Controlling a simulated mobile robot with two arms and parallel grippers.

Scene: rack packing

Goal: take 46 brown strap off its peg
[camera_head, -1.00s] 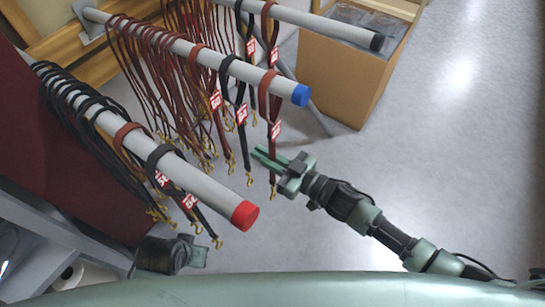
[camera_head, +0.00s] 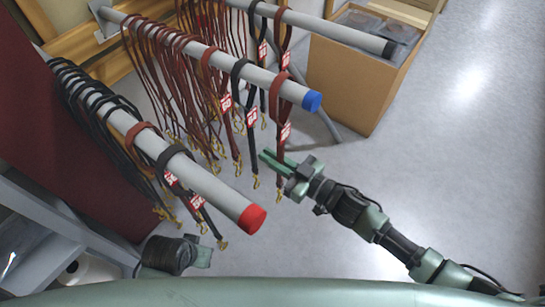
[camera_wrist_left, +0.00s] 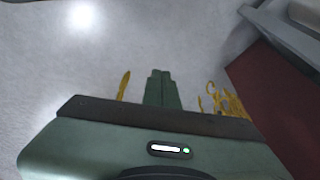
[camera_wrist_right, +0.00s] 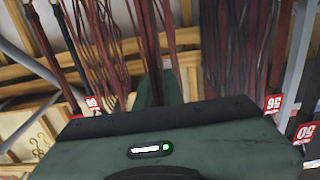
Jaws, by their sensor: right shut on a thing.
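The blue-capped peg (camera_head: 262,84) holds many brown straps and a dark one. A brown strap (camera_head: 281,150) with a red-and-white tag hangs nearest its end; the tag number is too small to read. My right gripper (camera_head: 272,160) is shut on this strap below its tag. The strap's top loop still goes around the peg. The right wrist view shows the fingers (camera_wrist_right: 158,86) with brown strap strands (camera_wrist_right: 152,35) rising from them. My left gripper shows in the left wrist view with its fingers (camera_wrist_left: 161,80) together and empty; in the head view it is low at the left.
A red-capped peg (camera_head: 215,188) with dark straps and one brown strap is in front. A third peg (camera_head: 325,30) with a black cap is behind. Open floor lies to the right.

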